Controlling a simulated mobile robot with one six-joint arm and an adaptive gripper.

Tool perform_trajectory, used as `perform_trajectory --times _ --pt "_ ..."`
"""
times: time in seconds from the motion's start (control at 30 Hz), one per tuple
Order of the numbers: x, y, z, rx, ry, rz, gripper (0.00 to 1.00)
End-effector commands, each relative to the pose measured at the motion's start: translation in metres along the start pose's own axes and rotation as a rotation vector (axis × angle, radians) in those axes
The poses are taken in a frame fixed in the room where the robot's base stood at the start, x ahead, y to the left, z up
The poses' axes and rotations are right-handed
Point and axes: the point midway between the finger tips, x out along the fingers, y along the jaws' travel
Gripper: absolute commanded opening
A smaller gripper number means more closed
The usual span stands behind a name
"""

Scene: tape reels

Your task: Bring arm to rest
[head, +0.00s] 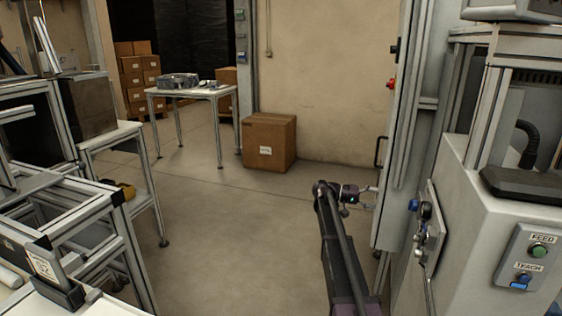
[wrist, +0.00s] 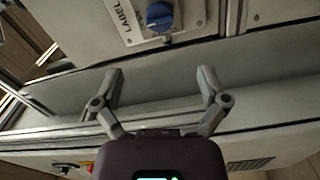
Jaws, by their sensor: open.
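My gripper (wrist: 160,78) is open in the wrist view, its two grey fingers spread apart with nothing between them. It is in front of a grey machine panel. A blue knob (wrist: 160,16) on a plate with partly cut-off lettering is just beyond the fingertips, apart from them. In the head view my dark arm (head: 345,255) reaches forward from the bottom edge, and my gripper (head: 368,197) shows small at its far end, near the cabinet on the right.
A white machine (head: 470,215) with FEED and TEACH buttons stands close on the right. Aluminium frames (head: 90,235) and a bench stand on the left. A cardboard box (head: 269,142) and a white table (head: 190,92) are at the back. The middle floor is clear.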

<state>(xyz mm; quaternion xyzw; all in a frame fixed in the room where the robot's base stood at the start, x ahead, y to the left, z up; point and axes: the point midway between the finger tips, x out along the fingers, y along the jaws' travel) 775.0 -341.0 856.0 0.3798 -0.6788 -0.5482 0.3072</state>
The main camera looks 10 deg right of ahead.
Motion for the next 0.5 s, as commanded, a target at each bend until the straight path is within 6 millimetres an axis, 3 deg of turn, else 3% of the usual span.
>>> perform_trajectory --times 0.27,0.5 --pt "-0.003 -0.011 0.024 -0.039 0.013 -0.086 0.93" --pt "-0.017 -0.041 0.083 -0.145 0.055 -0.324 0.93"
